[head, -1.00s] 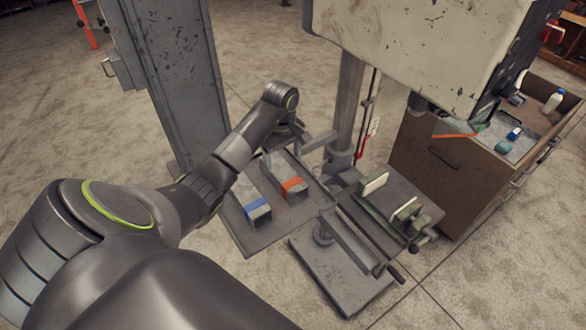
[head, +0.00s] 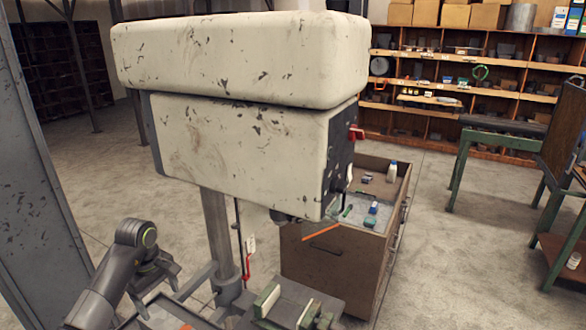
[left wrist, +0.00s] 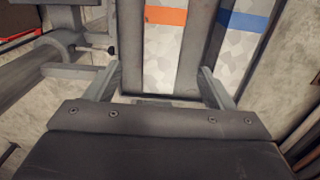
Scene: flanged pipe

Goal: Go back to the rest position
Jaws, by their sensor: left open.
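My left gripper (head: 190,282) is low at the left in the head view, beside the drill press column. In the left wrist view its two fingers (left wrist: 157,88) are spread apart with nothing between them. Beyond them lie a pale mottled metal piece with an orange band (left wrist: 165,16) and another with a blue band (left wrist: 243,20). Both run away from the gripper, apart from the fingers as far as I can tell. In the head view these pieces are mostly below the frame. My right gripper is not in view.
The worn cream drill press head (head: 240,145) fills the middle, above its column (head: 217,235). A vise (head: 290,308) sits at the bottom. A brown cabinet (head: 335,270) with small items on top stands behind. Shelves (head: 460,85) line the back wall.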

